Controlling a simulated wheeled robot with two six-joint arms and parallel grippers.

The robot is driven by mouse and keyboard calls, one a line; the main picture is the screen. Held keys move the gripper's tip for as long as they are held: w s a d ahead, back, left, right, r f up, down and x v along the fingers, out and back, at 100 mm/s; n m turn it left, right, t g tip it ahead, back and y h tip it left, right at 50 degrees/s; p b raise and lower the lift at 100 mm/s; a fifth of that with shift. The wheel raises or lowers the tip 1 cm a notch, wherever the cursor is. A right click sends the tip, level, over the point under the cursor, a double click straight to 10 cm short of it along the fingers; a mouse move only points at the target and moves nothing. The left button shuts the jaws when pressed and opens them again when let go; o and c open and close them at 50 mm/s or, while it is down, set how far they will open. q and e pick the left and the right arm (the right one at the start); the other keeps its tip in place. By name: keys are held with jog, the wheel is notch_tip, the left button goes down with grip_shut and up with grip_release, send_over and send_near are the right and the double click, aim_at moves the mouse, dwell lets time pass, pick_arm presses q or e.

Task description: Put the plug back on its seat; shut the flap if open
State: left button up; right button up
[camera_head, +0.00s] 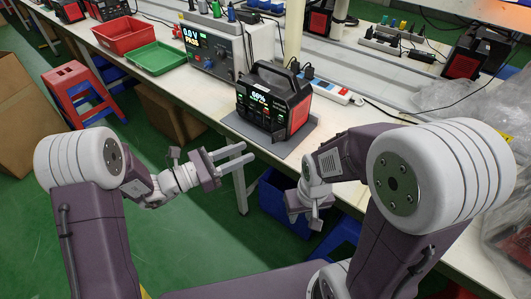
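The black power station (273,100) with a lit display stands on a grey mat (238,124) at the table's front edge. Its flap and seat are too small to make out. Dark plugs (302,71) sit at the left end of a white power strip (334,92) behind it; I cannot tell which plug the task means. My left gripper (247,152) is open and empty, in front of the table edge and left of the power station. My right gripper (304,209) hangs low in front of the table; its fingers are partly hidden by its own arm.
A bench supply (215,52) stands left of the power station. Red (122,36) and green (156,58) trays lie further left. A red stool (73,82), cardboard boxes and a blue bin (277,196) are on the floor. Plastic bags lie at right.

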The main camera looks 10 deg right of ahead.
aim_at(273, 140)
pick_arm(q)
jog(key=b+x, duration=0.1)
jog(key=x, duration=0.8)
jog(key=shift+b, duration=0.3)
jog(key=shift+r, duration=0.1)
